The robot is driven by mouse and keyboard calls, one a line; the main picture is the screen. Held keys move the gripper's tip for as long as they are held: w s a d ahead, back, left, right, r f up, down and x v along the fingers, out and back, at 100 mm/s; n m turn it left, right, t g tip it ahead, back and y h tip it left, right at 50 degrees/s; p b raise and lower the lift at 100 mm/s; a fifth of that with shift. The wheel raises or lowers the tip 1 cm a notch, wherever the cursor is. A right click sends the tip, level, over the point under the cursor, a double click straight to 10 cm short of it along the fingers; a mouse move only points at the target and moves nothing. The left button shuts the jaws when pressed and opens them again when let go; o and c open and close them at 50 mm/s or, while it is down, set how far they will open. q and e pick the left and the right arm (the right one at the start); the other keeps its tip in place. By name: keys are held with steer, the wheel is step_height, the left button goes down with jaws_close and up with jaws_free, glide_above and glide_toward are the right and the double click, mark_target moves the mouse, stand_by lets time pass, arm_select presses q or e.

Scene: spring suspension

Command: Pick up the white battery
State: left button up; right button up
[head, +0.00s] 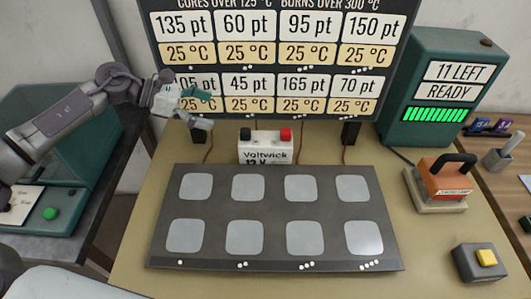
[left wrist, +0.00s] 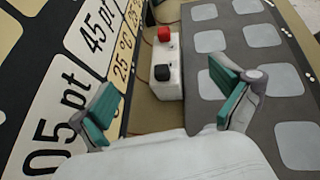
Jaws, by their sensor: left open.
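The white battery (head: 265,148) stands upright on the tan table behind the dark panel, with a black terminal, a red terminal and "Voltwick" printed on its front. In the left wrist view, the battery (left wrist: 168,68) lies ahead, between and beyond the two teal-padded fingers. My left gripper (head: 200,108) is to the left of the battery and above the table, in front of the sign board. It is open and empty, its fingers (left wrist: 165,98) apart and not touching the battery. My right gripper is not in view.
A dark panel (head: 272,205) with pale square pads lies in front of the battery. The sign board (head: 270,65) rises close behind it. A green readout box (head: 432,90), an orange block with a black handle (head: 445,178) and a yellow-button box (head: 481,260) stand at right.

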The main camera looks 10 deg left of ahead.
arm_select(q)
steer(key=b, duration=0.6)
glide_toward(251, 138)
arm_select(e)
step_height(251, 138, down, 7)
arm_select(q)
steer(key=p+x, duration=0.3)
steer(key=x, duration=0.3)
steer(key=shift+d, duration=0.15)
steer(key=p+x, duration=0.1)
steer(key=x, duration=0.4)
steer(key=shift+w+d+f, duration=0.1)
steer(key=shift+d+f, duration=0.1)
steer(key=shift+d, duration=0.15)
steer(key=shift+w+d+f, duration=0.15)
steer(key=shift+d+f, duration=0.1)
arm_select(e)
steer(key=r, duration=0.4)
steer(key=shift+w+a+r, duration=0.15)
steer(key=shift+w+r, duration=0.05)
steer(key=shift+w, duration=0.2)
arm_select(q)
steer(key=shift+a, duration=0.1)
steer(key=shift+c, duration=0.3)
